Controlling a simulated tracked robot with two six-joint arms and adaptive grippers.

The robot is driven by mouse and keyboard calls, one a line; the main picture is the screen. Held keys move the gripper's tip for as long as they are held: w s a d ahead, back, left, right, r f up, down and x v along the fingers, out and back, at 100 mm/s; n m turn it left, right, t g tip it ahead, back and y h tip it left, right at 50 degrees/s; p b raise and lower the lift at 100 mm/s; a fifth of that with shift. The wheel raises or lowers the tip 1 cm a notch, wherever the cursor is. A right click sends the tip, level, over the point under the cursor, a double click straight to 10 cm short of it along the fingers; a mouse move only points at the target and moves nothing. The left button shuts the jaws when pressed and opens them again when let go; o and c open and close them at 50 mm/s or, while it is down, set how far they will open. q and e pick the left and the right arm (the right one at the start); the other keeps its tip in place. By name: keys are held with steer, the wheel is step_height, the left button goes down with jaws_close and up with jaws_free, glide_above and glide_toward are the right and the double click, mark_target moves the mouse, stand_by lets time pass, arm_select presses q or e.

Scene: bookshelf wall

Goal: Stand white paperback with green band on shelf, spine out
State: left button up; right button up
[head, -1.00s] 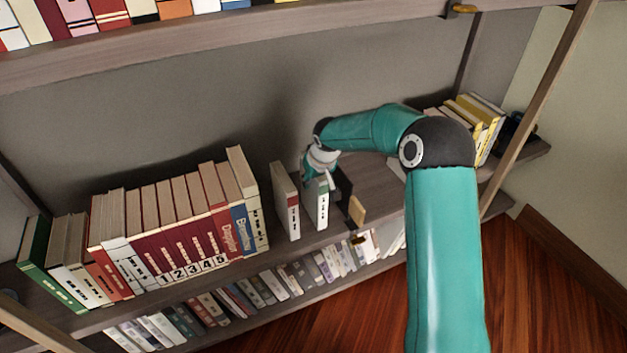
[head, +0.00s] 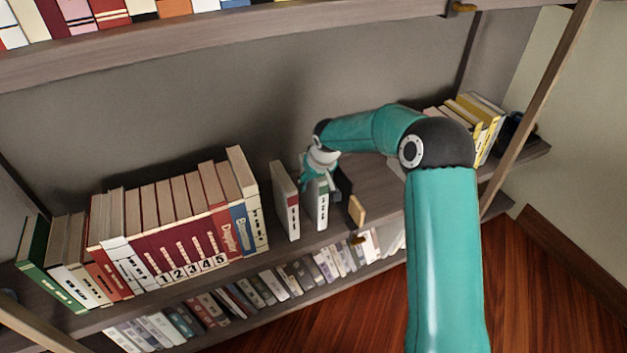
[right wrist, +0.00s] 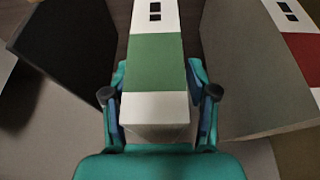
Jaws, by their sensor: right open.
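The white paperback with the green band (head: 322,208) stands upright on the middle shelf, its spine facing out into the room. It also shows in the right wrist view, with its green band (right wrist: 156,62) in the centre. My right gripper (head: 320,175) is at the book's top end. Its fingers (right wrist: 159,100) are open, one on each side of the book, with small gaps visible. My left gripper is in no view.
A white book with a red band (head: 285,200) stands just left, apart from the paperback. A dark bookend-like panel (head: 344,183) and a small wooden block (head: 356,211) are close on the right. A numbered row of books (head: 175,235) stands further left.

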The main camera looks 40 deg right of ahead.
steer(key=v, duration=1.2)
steer(key=shift+r, duration=0.2)
steer(key=s+a+f+g+y+p, duration=0.1)
steer(key=s+a+f+y+p, duration=0.1)
steer(key=s+a+p, duration=1)
steer(key=s+a+f+g+y+p, duration=0.2)
steer(key=s+a+f+p, duration=0.3)
steer(key=s+a+p, duration=0.6)
steer(key=shift+s+a+f+n+g+y+p, duration=0.35)
steer(key=shift+a+y+p, duration=0.45)
steer(key=shift+a, duration=1.95)
